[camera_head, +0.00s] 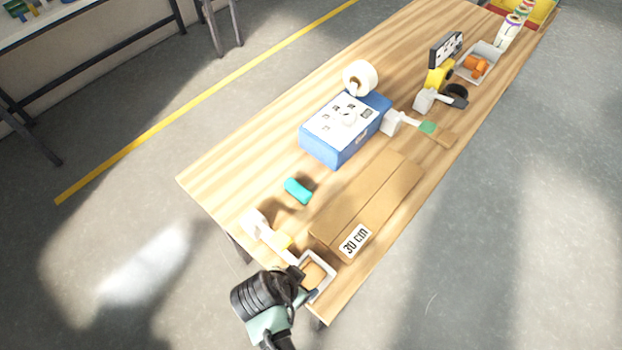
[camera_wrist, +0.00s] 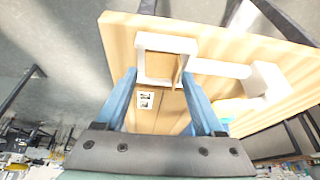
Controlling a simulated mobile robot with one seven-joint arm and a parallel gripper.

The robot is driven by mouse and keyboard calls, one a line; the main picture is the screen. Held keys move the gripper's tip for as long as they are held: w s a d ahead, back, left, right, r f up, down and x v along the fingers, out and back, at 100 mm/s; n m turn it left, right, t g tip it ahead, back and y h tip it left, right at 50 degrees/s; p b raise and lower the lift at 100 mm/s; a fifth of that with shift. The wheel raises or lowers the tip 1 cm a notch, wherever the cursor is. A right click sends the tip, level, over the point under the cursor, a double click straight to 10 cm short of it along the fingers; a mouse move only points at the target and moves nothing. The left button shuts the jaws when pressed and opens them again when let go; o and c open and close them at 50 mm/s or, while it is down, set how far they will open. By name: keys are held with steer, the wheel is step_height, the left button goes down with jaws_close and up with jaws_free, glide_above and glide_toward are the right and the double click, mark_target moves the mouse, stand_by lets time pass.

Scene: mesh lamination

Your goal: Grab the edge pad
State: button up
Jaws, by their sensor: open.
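No part carries a readable edge pad label, so I cannot tell surely which thing it is. A white square frame (camera_head: 331,268) stands at the table's near corner with a tan piece (camera_head: 313,274) inside its outline. In the wrist view the frame (camera_wrist: 141,62) lies ahead of my gripper (camera_wrist: 160,74), with a thin tan piece (camera_wrist: 178,72) at its right side. The blue fingers are apart, one on each side, with nothing visibly clamped between them. In the head view my gripper (camera_head: 302,276) is beside the frame, its fingers partly hidden.
A white block (camera_head: 254,222) stands left of the frame; it also shows in the wrist view (camera_wrist: 270,82). A long cardboard box (camera_head: 372,200) marked 30 cm lies close behind. A teal block (camera_head: 298,190) and a blue machine (camera_head: 330,148) stand farther back on the wooden table (camera_head: 225,180).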

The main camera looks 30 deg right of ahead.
mark_target(309, 280)
steer(key=shift+p+x, duration=0.45)
steer(key=shift+x, duration=2.2)
steer(key=c, duration=1)
steer(key=shift+r, duration=0.1)
